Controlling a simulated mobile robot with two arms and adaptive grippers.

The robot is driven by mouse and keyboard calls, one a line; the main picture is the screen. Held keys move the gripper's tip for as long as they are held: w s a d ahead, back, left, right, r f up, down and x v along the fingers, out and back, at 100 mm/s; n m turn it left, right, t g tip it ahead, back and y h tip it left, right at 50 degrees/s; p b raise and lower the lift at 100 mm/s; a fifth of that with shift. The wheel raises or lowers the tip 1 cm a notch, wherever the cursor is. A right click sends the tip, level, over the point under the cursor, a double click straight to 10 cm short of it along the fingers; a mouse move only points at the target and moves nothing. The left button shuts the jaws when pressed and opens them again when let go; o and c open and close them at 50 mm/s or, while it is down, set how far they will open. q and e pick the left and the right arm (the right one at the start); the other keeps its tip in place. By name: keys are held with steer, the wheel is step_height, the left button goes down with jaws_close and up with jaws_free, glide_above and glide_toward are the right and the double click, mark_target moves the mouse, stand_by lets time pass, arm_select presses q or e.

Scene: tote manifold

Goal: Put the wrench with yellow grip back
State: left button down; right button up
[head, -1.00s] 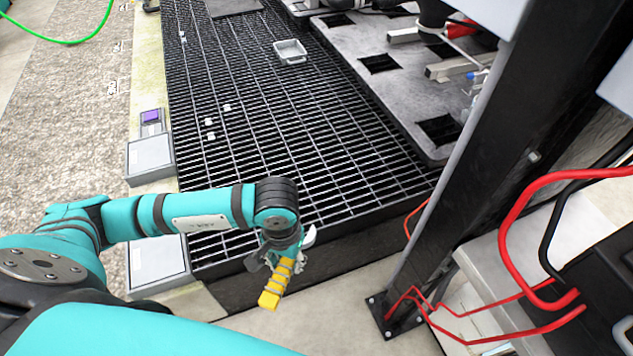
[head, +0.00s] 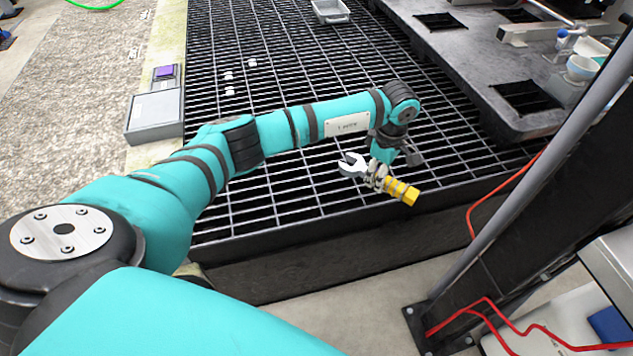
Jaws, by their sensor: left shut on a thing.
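The wrench with yellow grip (head: 402,190) is held in my left gripper (head: 378,176). Its silver open-ended jaw (head: 351,165) points to the left and its yellow handle points to the right and slightly down. My left gripper is shut around the wrench between the jaw and the yellow grip. It hangs over the near edge of the black grating (head: 300,190); the height above it is hard to tell. My right gripper is not in view.
A grey pallet-like platform (head: 455,60) with square openings lies at the upper right. A dark post (head: 500,250) with red cables stands at the right. A small grey tray (head: 330,12) and several pale bits lie on the grating. A grey box (head: 155,112) is at the left.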

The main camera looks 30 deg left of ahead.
arm_select(q)
steer(key=shift+w+f+n+b, duration=0.4)
steer(key=shift+w+f+n, duration=0.1)
steer(key=shift+w+n, duration=0.1)
glide_above(316, 188)
steer(key=shift+d+f+b, duration=0.2)
steer(key=shift+f+b, duration=0.1)
steer(key=shift+f, duration=0.35)
steer(key=shift+a+f, duration=0.1)
step_height(316, 188, down, 3)
steer(key=shift+f+b, duration=0.15)
steer(key=shift+b, duration=0.35)
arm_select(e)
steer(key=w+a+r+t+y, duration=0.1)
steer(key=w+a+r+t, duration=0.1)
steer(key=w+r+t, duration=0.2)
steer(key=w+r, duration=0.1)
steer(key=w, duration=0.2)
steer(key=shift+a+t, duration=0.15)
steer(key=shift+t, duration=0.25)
arm_select(q)
steer(key=shift+f, duration=0.1)
steer(key=c, duration=1)
jaws_free()
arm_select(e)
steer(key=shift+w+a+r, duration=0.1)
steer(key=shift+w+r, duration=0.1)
arm_select(q)
steer(key=shift+o, duration=0.2)
